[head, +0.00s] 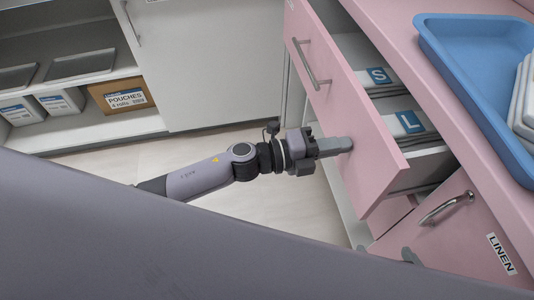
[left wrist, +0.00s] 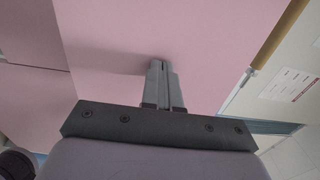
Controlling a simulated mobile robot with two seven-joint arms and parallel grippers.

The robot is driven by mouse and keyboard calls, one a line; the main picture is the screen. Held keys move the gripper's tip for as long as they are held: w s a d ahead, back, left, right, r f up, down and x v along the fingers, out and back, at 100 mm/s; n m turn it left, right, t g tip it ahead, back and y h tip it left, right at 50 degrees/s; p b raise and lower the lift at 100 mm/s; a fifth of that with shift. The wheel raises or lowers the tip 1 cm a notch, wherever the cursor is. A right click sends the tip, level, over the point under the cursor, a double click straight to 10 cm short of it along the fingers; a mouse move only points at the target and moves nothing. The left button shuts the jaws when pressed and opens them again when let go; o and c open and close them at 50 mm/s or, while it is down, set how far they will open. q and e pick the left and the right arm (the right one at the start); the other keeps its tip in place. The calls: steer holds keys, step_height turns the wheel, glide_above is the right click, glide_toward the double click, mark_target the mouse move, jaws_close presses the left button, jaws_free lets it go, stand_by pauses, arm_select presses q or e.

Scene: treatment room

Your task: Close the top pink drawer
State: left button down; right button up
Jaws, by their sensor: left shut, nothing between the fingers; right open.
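The top pink drawer (head: 345,110) stands pulled out of the pink cabinet, its front with a metal bar handle (head: 318,62) facing left. Inside it lie packs labelled S and L. My left gripper (head: 349,144) is shut and empty, its fingertips at the drawer front, to the right of and below the handle. In the left wrist view, the closed fingers (left wrist: 163,66) meet or nearly meet a plain pink panel (left wrist: 120,40); I cannot tell if they touch. My right gripper (head: 386,252) shows only its grey fingertips, apart, low by the cabinet; the rest is hidden.
A blue tray (head: 452,68) stands on the pink countertop (head: 395,30). Below is a pink front labelled LINEN with a handle (head: 447,207). At left, an open white shelf holds a POUCHES box (head: 122,95). Bare floor (head: 300,205) lies around my left arm.

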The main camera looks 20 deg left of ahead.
arm_select(q)
steer(key=x, duration=0.6)
steer(key=shift+b, duration=0.35)
steer(key=b+x, duration=0.2)
steer(key=x, duration=0.5)
steer(key=shift+w+d, duration=0.2)
steer(key=shift+d, duration=0.15)
steer(key=shift+r, duration=0.2)
arm_select(e)
steer(key=f, duration=0.1)
steer(key=d+f, duration=0.1)
steer(key=f, duration=0.1)
steer(key=shift+w+d, duration=0.2)
steer(key=shift+w, duration=0.15)
arm_select(q)
steer(key=shift+r, duration=0.15)
steer(key=shift+w, duration=0.1)
arm_select(e)
steer(key=shift+s, duration=0.15)
